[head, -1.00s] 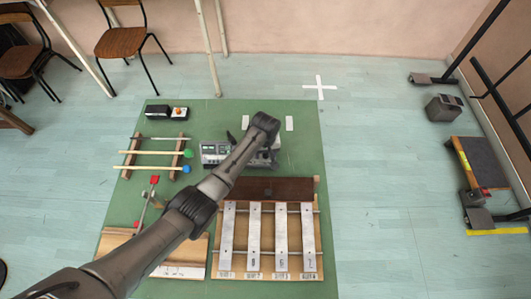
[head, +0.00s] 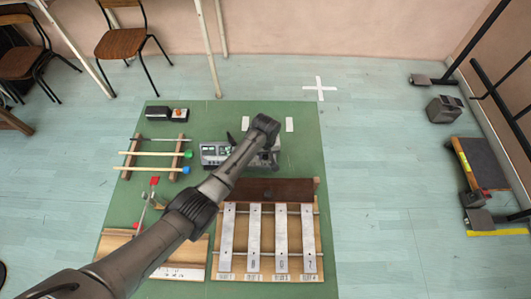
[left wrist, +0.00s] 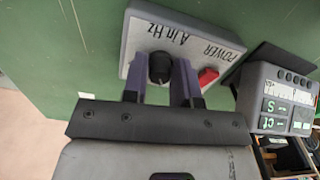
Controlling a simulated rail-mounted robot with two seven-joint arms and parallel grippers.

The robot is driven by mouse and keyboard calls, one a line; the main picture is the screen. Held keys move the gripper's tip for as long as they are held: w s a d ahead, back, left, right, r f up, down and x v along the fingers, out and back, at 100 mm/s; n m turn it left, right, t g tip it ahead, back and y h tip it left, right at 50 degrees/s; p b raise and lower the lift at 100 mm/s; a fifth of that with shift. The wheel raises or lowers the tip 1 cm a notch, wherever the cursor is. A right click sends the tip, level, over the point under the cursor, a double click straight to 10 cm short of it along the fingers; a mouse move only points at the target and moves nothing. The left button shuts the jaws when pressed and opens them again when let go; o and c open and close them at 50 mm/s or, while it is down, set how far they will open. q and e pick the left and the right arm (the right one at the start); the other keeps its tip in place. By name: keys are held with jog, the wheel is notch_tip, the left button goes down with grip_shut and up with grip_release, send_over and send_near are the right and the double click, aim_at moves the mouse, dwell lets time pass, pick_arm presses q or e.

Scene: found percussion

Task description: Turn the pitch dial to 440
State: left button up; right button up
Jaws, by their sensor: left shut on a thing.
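The black pitch dial (left wrist: 160,67) sits on a grey box (left wrist: 142,28) marked "A in Hz" in the left wrist view. My left gripper (left wrist: 159,80) is shut on the dial, with one purple finger on each side of it. A red power switch (left wrist: 208,76) is on the same box, right of the fingers. The dial's setting cannot be read. In the head view my left arm covers the gripper and dial; part of the grey equipment (head: 214,152) shows beside it. My right gripper is not in view.
A grey unit with a green display (left wrist: 283,108) stands close right of the box. On the green mat (head: 300,160) are metal bars (head: 281,240) on a wooden frame, beaters on a rack (head: 155,153) and a black box (head: 158,111).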

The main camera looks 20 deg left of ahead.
pick_arm(q)
jog(key=shift+r+m+p, duration=0.15)
jog(key=shift+m+p, duration=0.95)
jog(key=shift+p, duration=0.1)
jog(key=shift+m+p, duration=0.8)
jog(key=shift+m, duration=0.8)
jog(key=shift+f, duration=0.2)
jog(key=o, duration=0.9)
jog(key=shift+r, duration=0.15)
